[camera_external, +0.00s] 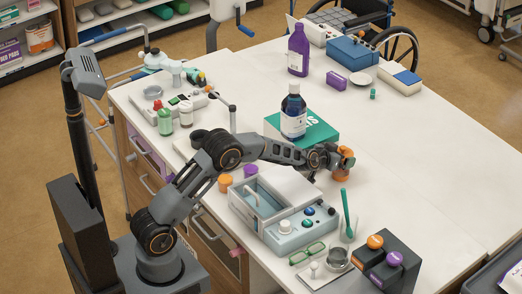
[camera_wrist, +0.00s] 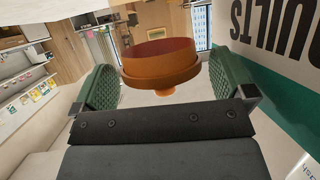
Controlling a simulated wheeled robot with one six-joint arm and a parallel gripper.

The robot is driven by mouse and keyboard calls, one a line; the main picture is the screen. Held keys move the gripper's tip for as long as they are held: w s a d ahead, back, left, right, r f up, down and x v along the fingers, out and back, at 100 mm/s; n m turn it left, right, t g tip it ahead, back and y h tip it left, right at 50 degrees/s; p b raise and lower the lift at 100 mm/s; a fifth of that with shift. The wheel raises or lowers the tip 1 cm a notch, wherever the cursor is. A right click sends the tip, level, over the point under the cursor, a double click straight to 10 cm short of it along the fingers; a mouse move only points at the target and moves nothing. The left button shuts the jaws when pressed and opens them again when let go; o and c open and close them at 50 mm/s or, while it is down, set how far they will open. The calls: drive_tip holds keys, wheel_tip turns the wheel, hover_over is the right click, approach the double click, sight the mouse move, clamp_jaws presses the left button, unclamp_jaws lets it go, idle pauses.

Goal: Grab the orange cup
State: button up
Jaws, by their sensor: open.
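The orange cup (camera_external: 343,166) is at the tip of my arm, in the middle of the white table, partly hidden by my gripper (camera_external: 332,158) in the external view. In the wrist view the orange cup (camera_wrist: 160,62) shows between the two green finger pads of my gripper (camera_wrist: 162,82). The gripper is open. Gaps show between the cup and each pad, so the cup is not held. How deep it sits between the fingers I cannot tell.
A teal box (camera_external: 325,132) with a dark blue bottle (camera_external: 293,115) on it stands just behind my forearm; the teal box (camera_wrist: 262,92) fills the wrist view's right side. A grey-blue device (camera_external: 285,235) lies in front. The table's right side (camera_external: 420,150) is clear.

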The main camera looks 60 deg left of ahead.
drive_tip(key=shift+x, duration=0.8)
drive_tip(key=shift+c, duration=0.2)
drive_tip(key=c, duration=0.9)
drive_tip(key=shift+c, duration=0.3)
drive_tip(key=shift+r, duration=0.15)
